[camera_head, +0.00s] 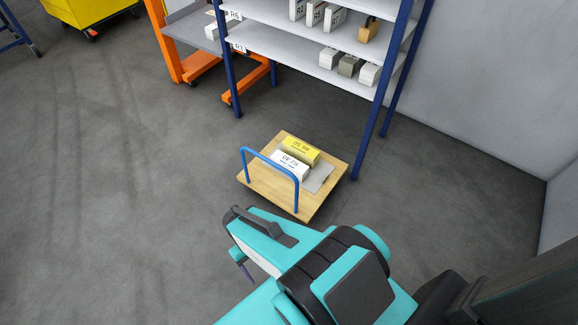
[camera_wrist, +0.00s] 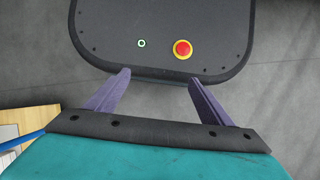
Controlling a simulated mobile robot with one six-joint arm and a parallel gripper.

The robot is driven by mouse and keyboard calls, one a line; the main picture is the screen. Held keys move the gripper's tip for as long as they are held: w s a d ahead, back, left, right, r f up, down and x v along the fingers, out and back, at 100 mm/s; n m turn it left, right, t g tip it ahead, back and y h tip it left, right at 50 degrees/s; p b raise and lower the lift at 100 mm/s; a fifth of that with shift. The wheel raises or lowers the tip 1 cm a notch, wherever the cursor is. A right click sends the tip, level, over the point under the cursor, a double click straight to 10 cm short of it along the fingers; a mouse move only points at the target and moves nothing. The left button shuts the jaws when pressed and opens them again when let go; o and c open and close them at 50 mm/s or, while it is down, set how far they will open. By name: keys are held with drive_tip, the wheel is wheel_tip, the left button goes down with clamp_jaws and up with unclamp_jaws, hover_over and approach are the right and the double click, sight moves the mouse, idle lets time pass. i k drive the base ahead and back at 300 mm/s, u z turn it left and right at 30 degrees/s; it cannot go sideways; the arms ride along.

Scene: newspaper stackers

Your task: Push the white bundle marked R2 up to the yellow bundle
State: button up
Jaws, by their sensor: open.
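A yellow bundle (camera_head: 301,149) lies on a wooden trolley deck (camera_head: 262,187). A white bundle (camera_head: 290,166) lies close beside it, on the side nearer the blue handle. Its dark marking is too small to read surely as R2, and I cannot tell whether the two touch. My gripper shows in the wrist view (camera_wrist: 159,79) with its two purple fingers apart and nothing between them. In the head view my arm is at the lower middle, with a finger (camera_head: 244,270) pointing down, short of the trolley and apart from both bundles.
The blue handle (camera_head: 270,163) rises along the trolley's near left side. A grey sheet (camera_head: 319,178) lies on the deck right of the bundles. A blue-posted shelf (camera_head: 300,55) with white bundles and a padlock-like brown item (camera_head: 369,31) stands behind.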

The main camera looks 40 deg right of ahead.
sight(301, 171)
drive_tip(key=i, duration=1.2)
drive_tip(key=u, duration=0.45)
